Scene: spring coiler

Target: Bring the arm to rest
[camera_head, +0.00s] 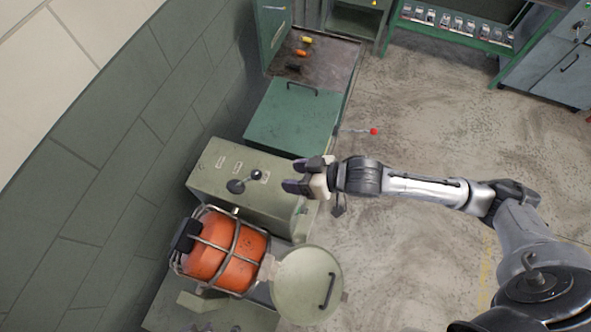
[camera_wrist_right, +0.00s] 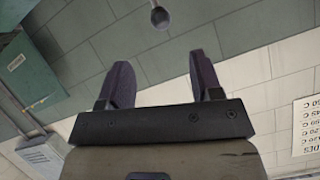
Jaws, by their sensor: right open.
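My right arm comes in from the right in the head view. Its gripper (camera_head: 306,177) is over the right edge of the pale green machine box (camera_head: 225,178). In the right wrist view the gripper (camera_wrist_right: 164,86) has its two dark fingers apart with nothing between them. A grey lever with a round knob (camera_head: 255,174) stands on the box top, left of the gripper and apart from it. A round knob (camera_wrist_right: 160,18) shows beyond the fingertips in the wrist view. My left gripper is not in view.
An orange caged drum (camera_head: 222,255) and an open round lid with a handle (camera_head: 308,286) lie below the gripper in the head view. A green cabinet (camera_head: 291,117) with a red-tipped lever (camera_head: 373,131) stands above. Open floor (camera_head: 430,105) spreads to the right.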

